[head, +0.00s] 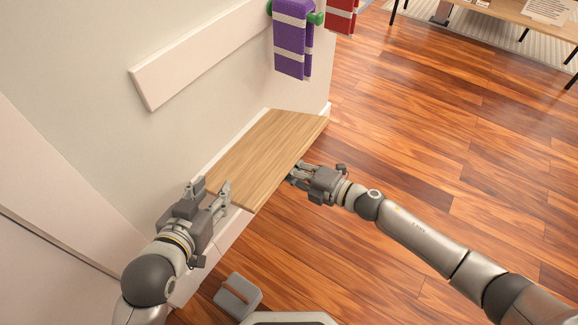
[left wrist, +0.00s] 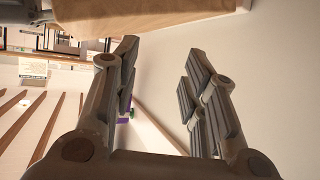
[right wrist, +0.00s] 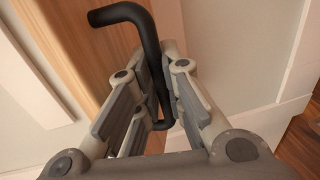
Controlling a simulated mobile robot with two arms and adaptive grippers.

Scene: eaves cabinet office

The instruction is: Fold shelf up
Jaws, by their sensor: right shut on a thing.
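The shelf is a light wood board (head: 262,150) along the pale wall, its face visible from above in the head view. In the right wrist view, a wood surface (right wrist: 85,45) shows beside a black bent handle (right wrist: 150,50). My right gripper (head: 293,173) is at the shelf's front edge and is shut on the handle; the fingers (right wrist: 155,85) close around its shaft. My left gripper (head: 210,189) is at the shelf's near end, open and empty. In the left wrist view, wood (left wrist: 150,12) shows above its spread fingers (left wrist: 160,65).
A long white rail (head: 205,50) is on the wall above the shelf. A purple striped towel (head: 292,45) and a red one (head: 341,15) hang at the far end. A grey stool-like object (head: 238,296) stands near the base. The wood floor (head: 430,130) at right is mostly clear.

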